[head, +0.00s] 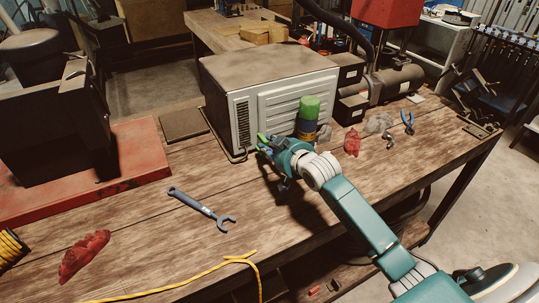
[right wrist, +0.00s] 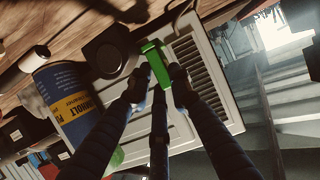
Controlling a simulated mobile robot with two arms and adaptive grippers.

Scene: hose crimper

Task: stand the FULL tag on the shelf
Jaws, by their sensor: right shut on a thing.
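My right gripper (head: 272,147) is over the workbench in front of the white metal box's left front side. In the right wrist view its fingers (right wrist: 156,84) are shut on a bright green piece, the tag (right wrist: 153,60). No lettering on it can be read, so I cannot confirm the word FULL. The tag also shows as a small green bit at the gripper's tip in the head view (head: 262,138). It is tilted in the wrist view. A pale shelf unit (head: 449,42) stands at the back right; I cannot tell if it is the task's shelf. My left gripper is not in view.
The vented metal box (head: 290,97) stands close behind the gripper. A blue and yellow can (head: 307,129) with a green top stands to the right. A wrench (head: 200,208), a red rag (head: 84,256) and a yellow cord (head: 190,283) lie on the bench (head: 150,215).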

